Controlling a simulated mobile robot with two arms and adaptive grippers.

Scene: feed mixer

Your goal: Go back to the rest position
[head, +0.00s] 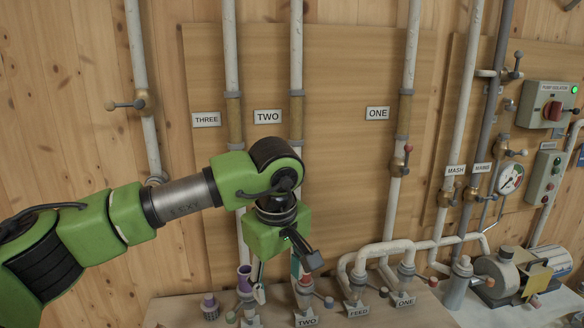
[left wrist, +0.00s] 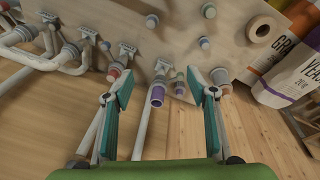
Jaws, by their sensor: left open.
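My left arm reaches in from the left in the head view, and its green left gripper (head: 284,276) hangs fingers down in front of the wooden panel (head: 330,190), above the row of pipe fittings. In the left wrist view the two teal-padded fingers of the left gripper (left wrist: 162,95) stand wide apart with nothing held between them. A purple-ended pipe (left wrist: 156,97) shows between the fingers in that view; I cannot tell its exact distance from them. The same kind of purple end (head: 244,278) shows just left of the gripper in the head view. My right gripper is in neither view.
Labelled pipe stubs, such as the FEED sign (head: 359,311), stand on a bench below. A red-handled valve (head: 399,162) sits on the ONE pipe. A pump (head: 497,272) and control boxes (head: 547,104) are at the right. Printed bags (left wrist: 290,75) stand at the right in the wrist view.

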